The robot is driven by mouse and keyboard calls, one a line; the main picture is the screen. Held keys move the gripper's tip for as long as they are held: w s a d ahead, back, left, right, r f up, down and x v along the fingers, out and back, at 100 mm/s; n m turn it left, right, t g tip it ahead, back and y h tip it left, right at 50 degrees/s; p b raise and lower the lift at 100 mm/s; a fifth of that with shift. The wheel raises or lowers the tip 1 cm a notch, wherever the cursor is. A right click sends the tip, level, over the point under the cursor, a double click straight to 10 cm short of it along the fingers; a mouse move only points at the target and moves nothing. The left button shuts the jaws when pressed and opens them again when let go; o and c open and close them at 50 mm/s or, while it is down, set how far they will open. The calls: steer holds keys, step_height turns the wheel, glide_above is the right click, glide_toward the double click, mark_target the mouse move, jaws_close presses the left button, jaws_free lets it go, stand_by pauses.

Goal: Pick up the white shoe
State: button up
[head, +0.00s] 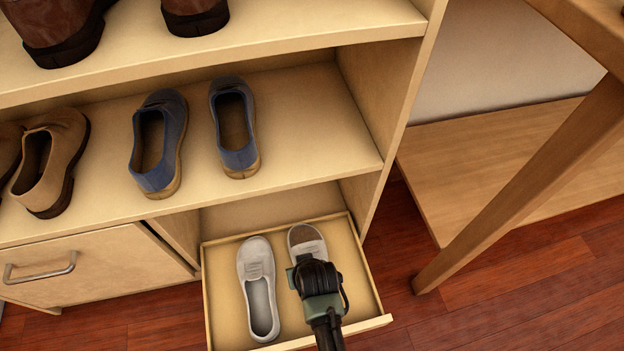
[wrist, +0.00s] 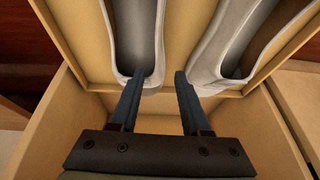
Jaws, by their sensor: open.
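A white shoe (head: 258,287) lies in the left of the open drawer, its toe toward the back. A second light shoe (head: 305,239) lies to its right, mostly hidden by my gripper (head: 312,274). In the wrist view, one pale shoe with a grey inside (wrist: 137,80) is at the left and one with a brown inside (wrist: 208,82) is at the right. My gripper (wrist: 161,75) is open there, with nothing held. Its left finger overlaps the left shoe's end; its right finger is close to the right shoe. I cannot tell whether either touches.
The drawer (head: 210,300) has low walls around the shoes. A shelf (head: 310,130) above it holds blue shoes (head: 160,148) and tan shoes (head: 52,160). A wooden leg (head: 500,205) stands to the right. Red wooden floor (head: 480,290) is clear at the right.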

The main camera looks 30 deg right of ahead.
steer(key=shift+b+x, duration=2.1)
steer(key=shift+x, duration=0.65)
steer(key=shift+c, duration=0.3)
jaws_close()
